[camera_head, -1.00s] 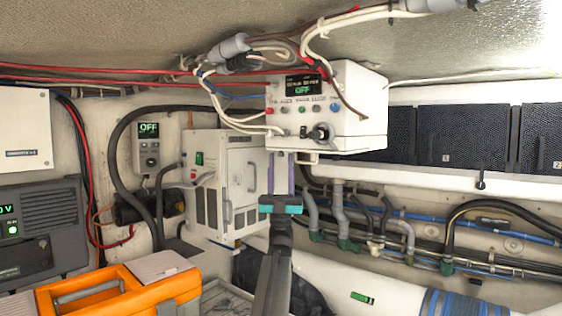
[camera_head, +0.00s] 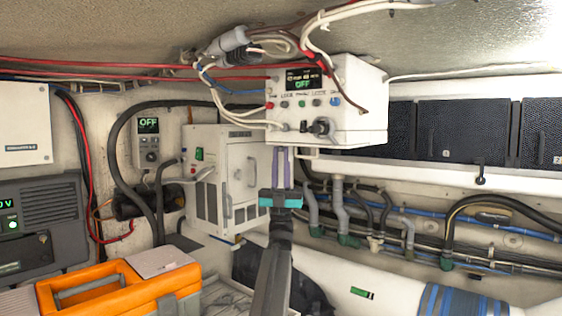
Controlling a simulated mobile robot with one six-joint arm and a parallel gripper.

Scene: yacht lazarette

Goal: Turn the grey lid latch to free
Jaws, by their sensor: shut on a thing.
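My gripper (camera_head: 281,152) is in the middle of the view, pointing up, with its two purple fingers above a teal and black body. The fingertips are at the lower front edge of a white box (camera_head: 350,125), left of its black knob. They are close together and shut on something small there. The fingers hide most of it, so I cannot make out the grey lid latch or which way it is turned. A small pale bracket (camera_head: 308,153) shows under the box, just right of the fingers.
The white box has a display reading OFF, a row of coloured buttons and loose cables (camera_head: 240,118) hanging at its left. A white cabinet (camera_head: 228,185) stands close left of my gripper. Pipes (camera_head: 340,208) run at the right. An orange toolbox (camera_head: 118,287) is at lower left.

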